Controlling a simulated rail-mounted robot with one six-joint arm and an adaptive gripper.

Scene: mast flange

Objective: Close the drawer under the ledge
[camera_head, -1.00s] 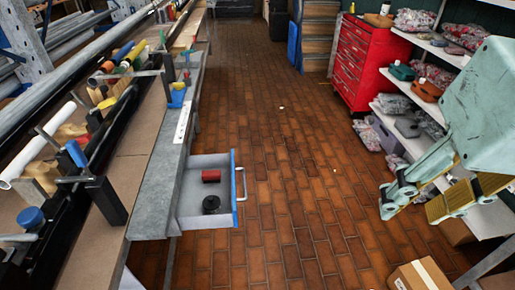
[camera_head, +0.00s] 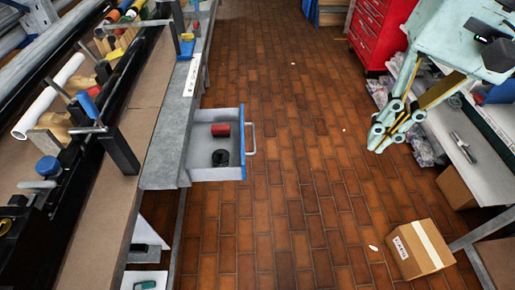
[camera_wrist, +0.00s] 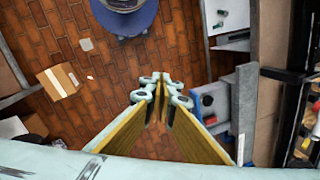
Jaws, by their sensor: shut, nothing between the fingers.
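The drawer (camera_head: 232,172) under the grey ledge (camera_head: 171,140) stands pulled out, with a blue front edge and a pale handle (camera_head: 251,139) on its right side. A red cylinder (camera_head: 221,130) and a black spool (camera_head: 220,157) lie inside it. My gripper (camera_head: 378,143) is shut and empty, pointing down over the floor to the right of the drawer and well apart from the handle. Its fingertips (camera_wrist: 160,84) meet in the wrist view.
Brick floor lies clear between drawer and gripper. A cardboard box (camera_head: 418,249) stands on the floor at lower right. A red tool cabinet (camera_head: 382,33) and shelves (camera_head: 480,165) line the right side. The workbench (camera_head: 132,110) with clamps and rods runs along the left.

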